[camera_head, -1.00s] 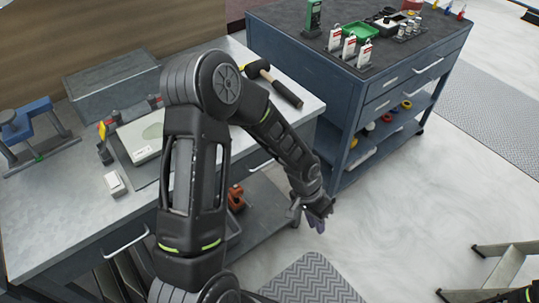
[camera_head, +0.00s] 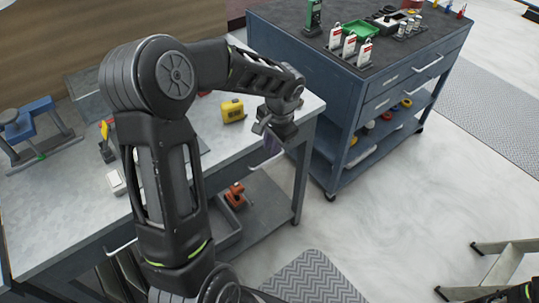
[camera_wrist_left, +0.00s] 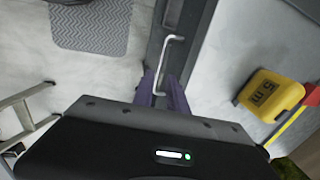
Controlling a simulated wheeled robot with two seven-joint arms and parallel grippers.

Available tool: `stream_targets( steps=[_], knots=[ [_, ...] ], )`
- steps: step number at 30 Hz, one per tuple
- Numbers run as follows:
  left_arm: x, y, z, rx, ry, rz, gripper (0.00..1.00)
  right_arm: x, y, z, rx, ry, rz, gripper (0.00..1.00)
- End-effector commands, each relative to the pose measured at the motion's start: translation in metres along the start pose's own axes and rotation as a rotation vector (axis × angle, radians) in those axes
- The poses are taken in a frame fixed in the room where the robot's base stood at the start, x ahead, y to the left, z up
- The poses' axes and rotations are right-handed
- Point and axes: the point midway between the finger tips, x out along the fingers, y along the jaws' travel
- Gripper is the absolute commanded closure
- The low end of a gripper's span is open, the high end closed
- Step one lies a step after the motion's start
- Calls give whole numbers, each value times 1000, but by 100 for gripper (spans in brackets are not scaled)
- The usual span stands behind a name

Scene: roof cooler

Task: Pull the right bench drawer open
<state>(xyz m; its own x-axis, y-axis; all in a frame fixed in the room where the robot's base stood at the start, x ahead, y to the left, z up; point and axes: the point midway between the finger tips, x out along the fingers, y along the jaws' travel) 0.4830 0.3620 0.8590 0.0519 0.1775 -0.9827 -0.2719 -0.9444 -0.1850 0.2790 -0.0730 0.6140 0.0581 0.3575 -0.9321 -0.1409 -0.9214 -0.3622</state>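The right bench drawer shows its dark front (camera_wrist_left: 186,40) in the left wrist view, with a pale bar handle (camera_wrist_left: 168,52). In the head view the handle (camera_head: 262,164) is partly hidden beneath my left gripper (camera_head: 270,143). The drawer looks closed. In the wrist view the purple fingers of my left gripper (camera_wrist_left: 162,90) are apart, and the near end of the handle lies between them. I cannot tell whether they touch it. My right gripper is not in view.
The grey bench top (camera_head: 60,205) carries a yellow tape measure (camera_head: 233,110), a blue stand (camera_head: 30,120) and other tools. A blue tool cart (camera_head: 340,110) stands close to the right. Open floor (camera_head: 390,210) lies in front, with a step ladder (camera_head: 495,275) at lower right.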

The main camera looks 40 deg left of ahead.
Motion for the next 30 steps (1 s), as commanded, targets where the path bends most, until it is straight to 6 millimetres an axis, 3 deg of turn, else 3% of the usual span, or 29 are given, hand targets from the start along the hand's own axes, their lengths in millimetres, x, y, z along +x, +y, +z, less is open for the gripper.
stream_targets(
  steps=[6, 12, 21, 27, 30],
  knots=[
    [36, 1, 1, 1, -5, 3, 82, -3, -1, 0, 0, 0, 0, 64],
    [54, 0, 1, 0, -2, 2, 82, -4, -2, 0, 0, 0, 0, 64],
    [56, 0, 0, 0, 0, 1, 83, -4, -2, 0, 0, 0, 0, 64],
    [56, 0, 0, 1, 0, 1, 99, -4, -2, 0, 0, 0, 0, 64],
    [56, 0, 0, 1, 0, 1, 100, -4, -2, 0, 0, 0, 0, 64]
  ],
)
